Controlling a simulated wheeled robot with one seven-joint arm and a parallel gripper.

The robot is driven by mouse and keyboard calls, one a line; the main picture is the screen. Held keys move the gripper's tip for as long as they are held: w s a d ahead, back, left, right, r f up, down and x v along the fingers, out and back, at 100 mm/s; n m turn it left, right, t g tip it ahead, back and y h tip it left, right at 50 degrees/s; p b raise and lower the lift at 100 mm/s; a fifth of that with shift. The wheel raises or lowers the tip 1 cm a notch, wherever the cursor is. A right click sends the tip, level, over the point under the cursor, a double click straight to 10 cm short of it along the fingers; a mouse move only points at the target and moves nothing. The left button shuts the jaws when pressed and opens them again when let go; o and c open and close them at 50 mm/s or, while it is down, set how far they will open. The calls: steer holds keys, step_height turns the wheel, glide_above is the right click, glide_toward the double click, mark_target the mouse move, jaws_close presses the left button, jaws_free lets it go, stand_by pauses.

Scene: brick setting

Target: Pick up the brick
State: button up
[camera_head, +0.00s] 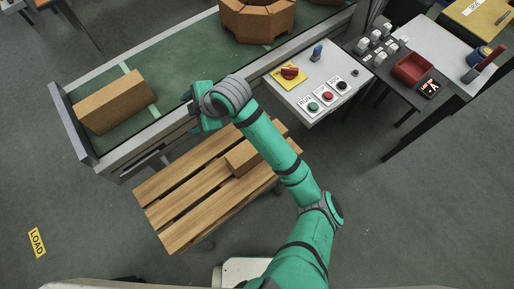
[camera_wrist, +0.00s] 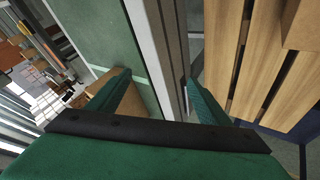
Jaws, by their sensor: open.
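An orange-tan brick (camera_head: 115,101) lies on the green conveyor belt near its left end. Part of it shows in the wrist view (camera_wrist: 132,109), partly hidden behind one finger. Another brick (camera_head: 243,157) lies on the slatted wooden pallet, partly covered by my arm; an edge of a brick on the pallet shows at the right of the wrist view (camera_wrist: 306,26). My gripper (camera_head: 193,106) is open and empty, above the conveyor's near edge, right of the belt brick. In the wrist view its fingers (camera_wrist: 158,80) are spread over the conveyor rail.
The conveyor's metal rail (camera_head: 152,137) and end plate (camera_head: 73,124) border the belt. A curved brick structure (camera_head: 257,20) stands farther along the belt. A control panel (camera_head: 312,80) with a red switch and buttons is right of my gripper. The pallet's left slats (camera_head: 180,205) are bare.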

steer(key=s+d+f+n+g+h, duration=0.1)
steer(key=d+h, duration=0.1)
steer(key=d, duration=0.4)
steer(key=s+d+f+n+g+h, duration=0.1)
steer(key=d+f+h, duration=0.1)
steer(key=d, duration=0.5)
steer(key=s+d+f+n+g+h, duration=0.1)
steer(key=s+d+f+h, duration=0.1)
steer(key=d, duration=0.5)
steer(key=shift+d+f+g+h, duration=0.1)
steer(key=shift+f+g+h, duration=0.15)
steer(key=shift+h, duration=0.45)
steer(key=shift+s+d+f, duration=0.1)
steer(key=shift+d+f, duration=0.05)
steer(key=shift+f, duration=5.2)
steer(key=shift+r, duration=0.1)
jaws_close()
